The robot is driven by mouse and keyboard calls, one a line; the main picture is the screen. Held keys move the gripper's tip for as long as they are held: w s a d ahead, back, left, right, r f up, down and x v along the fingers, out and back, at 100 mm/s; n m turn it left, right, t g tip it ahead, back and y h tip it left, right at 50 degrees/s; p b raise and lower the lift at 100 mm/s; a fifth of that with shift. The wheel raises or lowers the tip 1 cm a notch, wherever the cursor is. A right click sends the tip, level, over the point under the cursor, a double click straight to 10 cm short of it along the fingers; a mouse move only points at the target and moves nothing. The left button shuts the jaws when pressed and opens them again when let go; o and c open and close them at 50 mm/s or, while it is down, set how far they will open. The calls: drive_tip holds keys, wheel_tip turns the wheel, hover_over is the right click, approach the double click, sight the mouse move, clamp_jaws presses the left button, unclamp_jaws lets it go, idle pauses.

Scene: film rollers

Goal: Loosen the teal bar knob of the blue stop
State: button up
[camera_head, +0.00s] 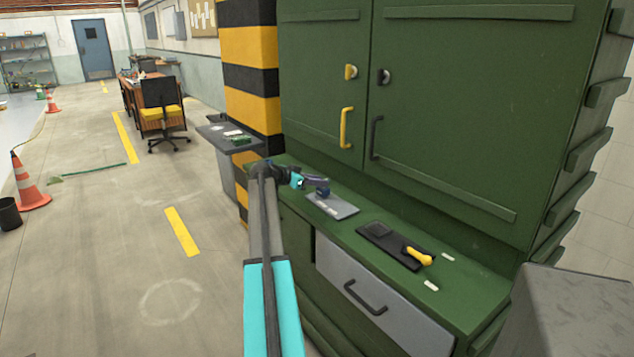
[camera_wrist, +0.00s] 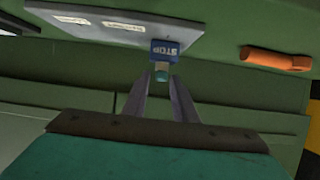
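The blue stop (camera_wrist: 165,48) is a small block with the letters STOP upside down, at the edge of a grey plate (camera_wrist: 120,28). In the head view the blue stop (camera_head: 323,192) is partly covered by my gripper. My gripper (camera_wrist: 159,80) is open, with one fingertip on each side of the knob. Small gaps show between the fingers and the knob, so no grip on it is visible. In the head view my gripper (camera_head: 312,181) is small and its fingers are hard to make out.
The grey plate (camera_head: 341,211) lies on a green cabinet ledge. A black tray (camera_head: 379,241) with a yellow-handled tool (camera_head: 419,256) lies to its right. An orange piece (camera_wrist: 275,58) lies near the stop in the wrist view. Green cabinet doors (camera_head: 450,110) rise behind the ledge.

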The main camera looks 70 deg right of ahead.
clamp_jaws()
